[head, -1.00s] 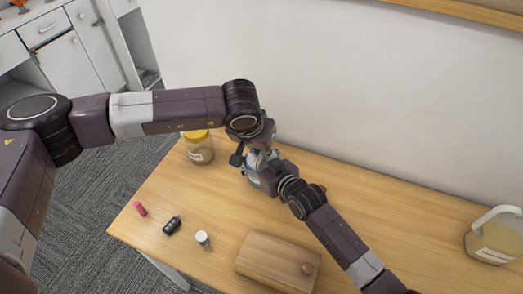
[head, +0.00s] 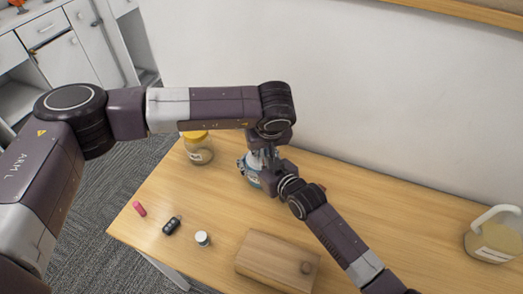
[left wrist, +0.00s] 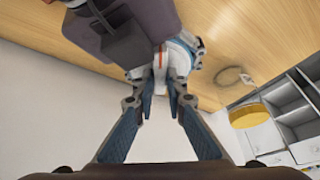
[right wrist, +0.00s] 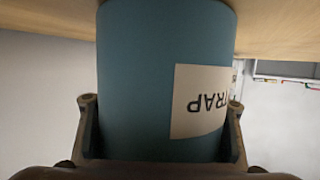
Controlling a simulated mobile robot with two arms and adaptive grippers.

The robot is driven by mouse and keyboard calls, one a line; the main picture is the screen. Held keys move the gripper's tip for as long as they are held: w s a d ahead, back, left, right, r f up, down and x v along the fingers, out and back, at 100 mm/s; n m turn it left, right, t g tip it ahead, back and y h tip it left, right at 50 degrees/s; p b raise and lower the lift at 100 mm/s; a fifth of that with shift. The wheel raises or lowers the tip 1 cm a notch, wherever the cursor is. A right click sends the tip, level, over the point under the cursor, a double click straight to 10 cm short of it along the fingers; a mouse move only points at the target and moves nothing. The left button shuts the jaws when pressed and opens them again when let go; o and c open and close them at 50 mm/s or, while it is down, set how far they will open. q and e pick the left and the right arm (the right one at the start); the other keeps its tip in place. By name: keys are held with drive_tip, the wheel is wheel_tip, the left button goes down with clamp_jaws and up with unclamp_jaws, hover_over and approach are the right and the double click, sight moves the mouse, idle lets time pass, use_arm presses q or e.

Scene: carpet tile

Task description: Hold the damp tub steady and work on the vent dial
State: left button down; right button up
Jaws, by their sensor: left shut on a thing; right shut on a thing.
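The damp tub (head: 252,175) is blue and stands on the table toward the back, largely hidden behind my grippers in the head view. In the right wrist view the tub (right wrist: 150,80) fills the middle, with a pale label reading "TRAP" upside down. My left gripper (head: 262,160) comes down from above and is shut on the vent dial. In the left wrist view the dial (left wrist: 162,60) shows as a white piece with an orange stripe between the fingertips (left wrist: 168,85).
A yellow-lidded jar (head: 200,155) stands left of the tub. A pink item (head: 139,209), a black key fob (head: 172,225) and a small white-capped bottle (head: 203,239) lie near the front-left edge. A wooden box (head: 278,262) is in front; a handled jug (head: 495,240) stands far right.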

use_arm(q)
drive_tip(key=n, duration=0.2)
drive_tip(key=n+y, duration=0.1)
drive_tip(key=n, duration=0.1)
drive_tip(key=shift+d+g, duration=0.2)
drive_tip(key=shift+g, duration=0.1)
drive_tip(key=shift+s+d+n+y, duration=0.1)
drive_tip(key=shift+n+y, duration=0.2)
drive_tip(key=shift+n, duration=0.3)
drive_tip(key=c, duration=2.1)
unclamp_jaws()
drive_tip(key=shift+o, duration=0.7)
drive_tip(key=v, duration=1.2)
